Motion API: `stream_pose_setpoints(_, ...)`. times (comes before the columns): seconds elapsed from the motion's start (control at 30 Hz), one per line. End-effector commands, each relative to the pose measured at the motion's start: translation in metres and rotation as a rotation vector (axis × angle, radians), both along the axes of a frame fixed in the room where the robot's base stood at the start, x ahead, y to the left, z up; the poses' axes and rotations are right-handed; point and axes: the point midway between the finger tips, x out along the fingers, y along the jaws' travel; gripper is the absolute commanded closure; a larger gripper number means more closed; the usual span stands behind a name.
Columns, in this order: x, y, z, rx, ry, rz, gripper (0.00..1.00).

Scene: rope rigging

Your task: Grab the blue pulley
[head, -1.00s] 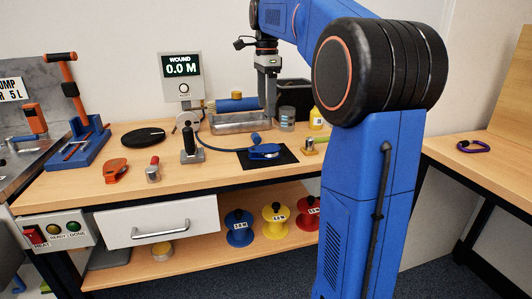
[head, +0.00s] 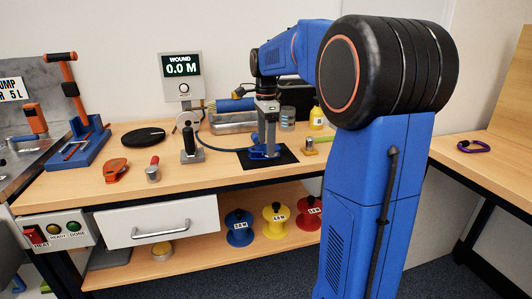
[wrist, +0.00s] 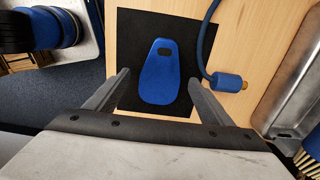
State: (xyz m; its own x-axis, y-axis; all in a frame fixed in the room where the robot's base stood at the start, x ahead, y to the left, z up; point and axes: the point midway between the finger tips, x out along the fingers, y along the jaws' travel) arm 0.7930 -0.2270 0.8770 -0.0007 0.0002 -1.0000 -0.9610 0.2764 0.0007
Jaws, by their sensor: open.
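The blue pulley (head: 257,155), a flat rounded body with a dark slot near one end, lies on a black mat (head: 287,152) on the workbench. In the wrist view the pulley (wrist: 159,85) lies between the lines of my two fingers, on the black mat (wrist: 135,35). My gripper (head: 270,152) points straight down over the mat and partly hides the pulley in the head view. Its fingers (wrist: 158,77) are open, one on each side of the pulley, with space between. I cannot tell how far above the mat the tips are.
A blue hose with a blue end fitting (wrist: 228,81) lies beside the mat. A metal tray (head: 232,126) stands behind. A black clamp-like stand (head: 190,148) is to the left, a yellow bottle (head: 317,118) to the right. Coloured spools (head: 274,220) sit on the lower shelf.

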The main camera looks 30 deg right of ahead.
Motion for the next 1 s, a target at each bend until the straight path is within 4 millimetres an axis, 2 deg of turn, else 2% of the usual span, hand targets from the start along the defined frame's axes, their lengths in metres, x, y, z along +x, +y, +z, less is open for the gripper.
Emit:
stream_pose_setpoints(0.17, 0.0, 0.0, -0.017, 0.0, 0.001, 0.0, 0.25)
stream_pose_setpoints(0.43, 0.001, 0.0, -0.02, 0.0, -0.001, 0.0, 0.25)
stream_pose_setpoints(0.47, 0.001, 0.0, -0.02, 0.0, -0.001, 0.0, 0.3)
stream_pose_setpoints(0.67, 0.0, 0.0, -0.02, 0.0, -0.001, 0.0, 0.78)
stream_pose_setpoints(1.0, 0.001, 0.0, -0.013, -0.001, -0.002, 0.0, 0.78)
